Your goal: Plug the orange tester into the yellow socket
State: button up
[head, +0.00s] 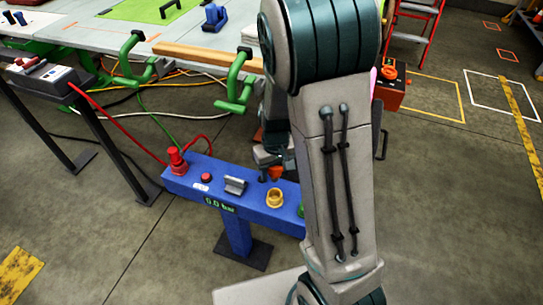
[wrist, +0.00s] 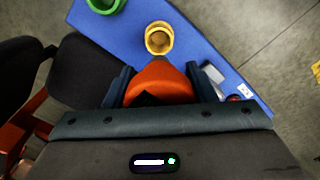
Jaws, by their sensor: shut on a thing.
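The yellow socket (head: 274,198) stands on the blue bench panel (head: 222,195) as an open ring. In the wrist view the yellow socket (wrist: 159,26) lies just beyond the orange tester (wrist: 158,78). My gripper (wrist: 158,90) is shut on the tester, with one dark finger on each side of it. In the head view my gripper (head: 268,158) is partly hidden behind my arm, and the tester (head: 276,173) shows small below it, close behind the socket.
The panel also carries a red plug (head: 177,160) with a red hose, a red button (head: 206,177), a grey block (head: 235,186) and a green socket (wrist: 103,4). Its display reads 0.0 bar. Green clamps (head: 236,85) hang from the worktable behind.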

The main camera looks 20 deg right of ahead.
jog(key=shift+w+f, duration=0.15)
jog(key=shift+f+b, duration=0.45)
jog(key=shift+b, duration=0.05)
jog(key=b, duration=0.5)
send_over(275, 191)
jog(key=s, duration=0.2)
jog(key=f, duration=0.5)
jog(key=shift+w+a+f, duration=0.15)
jog(key=shift+a+f, duration=0.1)
jog(key=shift+f, duration=0.15)
jog(key=shift+f, duration=0.3)
jog(key=shift+f+b, duration=0.5)
jog(key=shift+b, duration=0.1)
jog(key=shift+f+b, duration=1.05)
jog(key=shift+f, duration=0.1)
jog(key=o, duration=1)
jog(key=shift+o, duration=0.2)
